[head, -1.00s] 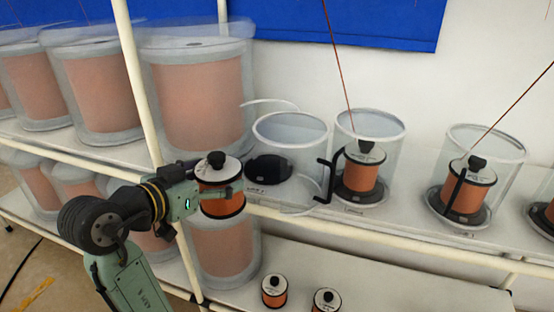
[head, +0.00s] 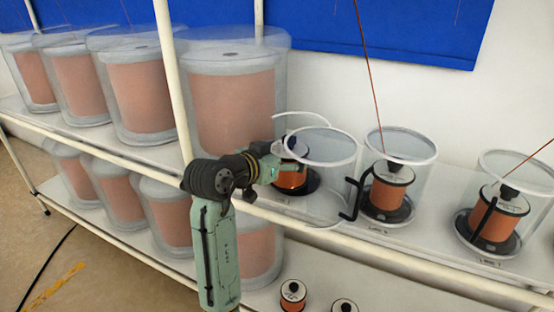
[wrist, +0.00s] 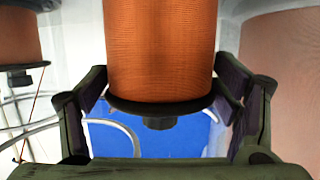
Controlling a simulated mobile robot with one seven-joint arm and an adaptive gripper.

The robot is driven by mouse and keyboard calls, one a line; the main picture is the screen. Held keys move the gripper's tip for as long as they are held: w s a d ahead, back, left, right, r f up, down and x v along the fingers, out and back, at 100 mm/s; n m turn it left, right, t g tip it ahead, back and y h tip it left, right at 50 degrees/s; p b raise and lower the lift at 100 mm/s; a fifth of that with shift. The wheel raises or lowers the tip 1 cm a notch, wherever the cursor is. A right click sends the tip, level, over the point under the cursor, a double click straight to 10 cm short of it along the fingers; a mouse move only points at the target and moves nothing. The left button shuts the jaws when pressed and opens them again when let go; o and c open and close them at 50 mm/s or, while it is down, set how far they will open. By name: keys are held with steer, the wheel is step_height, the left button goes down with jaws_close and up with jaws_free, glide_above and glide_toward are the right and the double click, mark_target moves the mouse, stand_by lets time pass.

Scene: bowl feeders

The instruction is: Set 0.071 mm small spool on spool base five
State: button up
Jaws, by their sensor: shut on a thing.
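The small spool (head: 293,178) has copper-orange wire and a black knob on top. My gripper (head: 285,166) is shut around it from the left. The spool is upright, over or on the black spool base (head: 308,187); I cannot tell whether it touches. This base stands with a clear open cylinder (head: 338,165) on the upper shelf, left of two similar occupied bases. In the wrist view, which looks upside down, the spool (wrist: 162,50) fills the middle between my gripper's fingers (wrist: 160,98). The spool's far end on the base is out of that view.
A black bracket (head: 352,198) stands just right of the base. Another spool (head: 388,190) sits in the neighbouring cylinder. Large barrels (head: 232,100) and a cream post (head: 172,80) stand close on the left. Spare spools (head: 292,296) rest on the lower shelf.

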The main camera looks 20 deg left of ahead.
steer(key=w, duration=0.2)
steer(key=w+d+p, duration=0.1)
steer(key=shift+w+r, duration=0.25)
steer(key=shift+w+f, duration=0.15)
steer(key=shift+f, duration=0.1)
steer(key=shift+f+p, duration=0.3)
steer(key=shift+f, duration=0.3)
steer(key=o, duration=1.7)
steer(key=shift+f, duration=0.2)
